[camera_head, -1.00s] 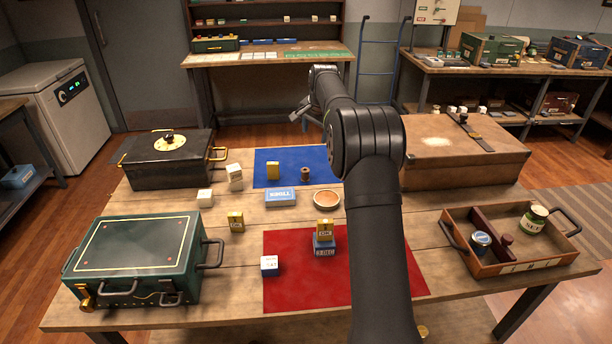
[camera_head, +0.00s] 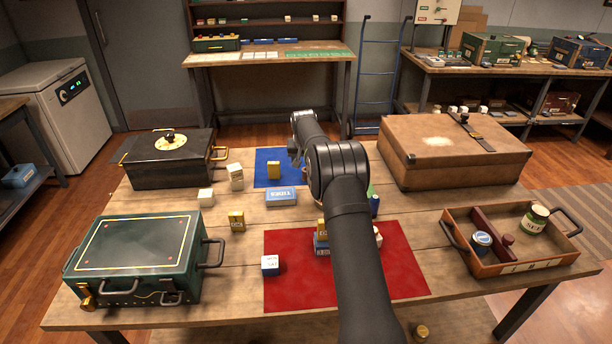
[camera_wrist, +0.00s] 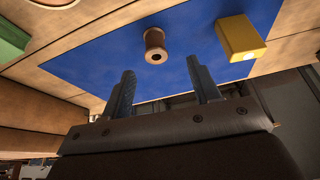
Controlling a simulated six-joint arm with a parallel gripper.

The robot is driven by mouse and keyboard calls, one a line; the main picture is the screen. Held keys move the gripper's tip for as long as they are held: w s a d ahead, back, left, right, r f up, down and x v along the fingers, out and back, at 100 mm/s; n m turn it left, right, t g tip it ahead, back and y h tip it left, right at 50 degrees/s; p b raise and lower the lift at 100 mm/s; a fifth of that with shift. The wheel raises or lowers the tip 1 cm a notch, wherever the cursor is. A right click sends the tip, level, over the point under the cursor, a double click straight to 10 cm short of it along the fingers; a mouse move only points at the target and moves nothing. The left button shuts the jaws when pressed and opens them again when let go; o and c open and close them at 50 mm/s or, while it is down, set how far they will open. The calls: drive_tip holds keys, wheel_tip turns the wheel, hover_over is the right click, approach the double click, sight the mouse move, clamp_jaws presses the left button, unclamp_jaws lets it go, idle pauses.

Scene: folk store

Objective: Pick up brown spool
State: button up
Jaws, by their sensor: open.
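The brown spool (camera_wrist: 155,45) stands on the blue mat (camera_wrist: 95,62) in the wrist view, with a dark hole in its end. The spool is not between the fingers. In the head view my gripper (camera_head: 295,152) is over the blue mat (camera_head: 263,177), partly hidden by my own arm.
A yellow box (camera_wrist: 240,37) stands right of the spool in the wrist view; it also shows in the head view (camera_head: 273,170). A blue box (camera_head: 281,197) lies in front of the mat. White blocks (camera_head: 236,177) stand left. A brown case (camera_head: 450,160) stands right.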

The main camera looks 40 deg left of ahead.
drive_tip(key=shift+d+x, duration=0.1)
drive_tip(key=shift+x, duration=1.65)
drive_tip(key=shift+d+x, duration=0.15)
drive_tip(key=shift+x, duration=1.6)
drive_tip(key=shift+w, duration=0.2)
drive_tip(key=c, duration=1)
drive_tip(key=shift+c, duration=0.2)
drive_tip(key=shift+r, duration=0.1)
